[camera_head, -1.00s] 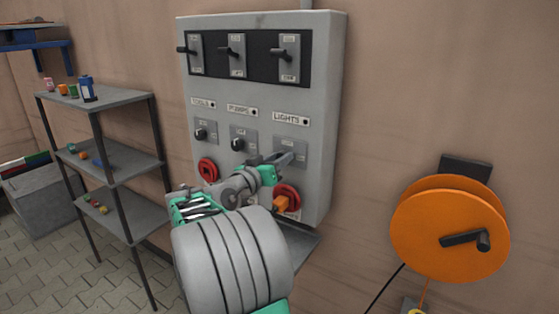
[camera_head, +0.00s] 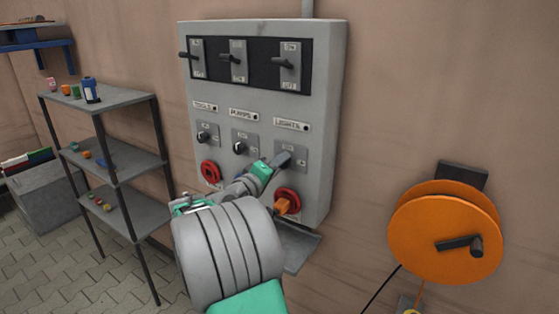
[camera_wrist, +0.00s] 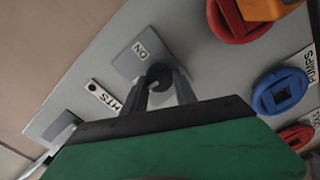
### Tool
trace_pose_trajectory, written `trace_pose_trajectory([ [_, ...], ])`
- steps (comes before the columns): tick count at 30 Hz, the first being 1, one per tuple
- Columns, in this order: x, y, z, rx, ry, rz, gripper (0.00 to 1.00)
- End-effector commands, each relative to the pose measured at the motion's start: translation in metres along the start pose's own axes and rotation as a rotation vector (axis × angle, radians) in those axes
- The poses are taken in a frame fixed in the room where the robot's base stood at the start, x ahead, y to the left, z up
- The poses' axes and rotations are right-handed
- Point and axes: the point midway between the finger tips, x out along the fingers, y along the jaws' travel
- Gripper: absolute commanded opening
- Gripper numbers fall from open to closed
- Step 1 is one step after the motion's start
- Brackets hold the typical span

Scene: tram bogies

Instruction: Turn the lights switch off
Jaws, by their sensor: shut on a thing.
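The lights switch is a black rotary knob (camera_wrist: 157,73) on a grey plate marked ON, below the LIGHTS label (camera_head: 291,125) on the wall panel. My gripper (camera_head: 281,160) reaches the switch plate (camera_head: 297,152) from the lower left and hides the knob in the head view. In the wrist view my gripper (camera_wrist: 162,80) has one finger on each side of the knob and is shut on it. The exact angle of the knob is hard to tell between the fingers.
Below the lights switch an orange plug (camera_head: 284,206) sits in a red socket (camera_head: 290,196). The tools knob (camera_head: 203,137) and pumps knob (camera_head: 240,147) are to the left. An orange cable reel (camera_head: 440,235) hangs at right. A shelf rack (camera_head: 100,98) stands left.

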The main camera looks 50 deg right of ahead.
Motion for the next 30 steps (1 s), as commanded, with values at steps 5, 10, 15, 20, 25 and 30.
trace_pose_trajectory([
  [5, 0.0, 0.0006, -0.0005, -0.059, 0.0, 0.0, 0.0],
  [10, 0.0, 0.0001, -0.0003, -0.083, 0.0, 0.0, 0.0],
  [15, 0.0, -0.0003, -0.0002, -0.088, 0.0, 0.0, 0.0],
  [20, 0.0, -0.0003, -0.0001, -0.088, 0.001, 0.0, 0.0],
  [25, -0.0001, -0.0004, -0.0001, -0.087, 0.001, 0.0, 0.42],
  [30, 0.0, -0.0004, -0.0001, -0.087, 0.0, 0.0, 0.55],
])
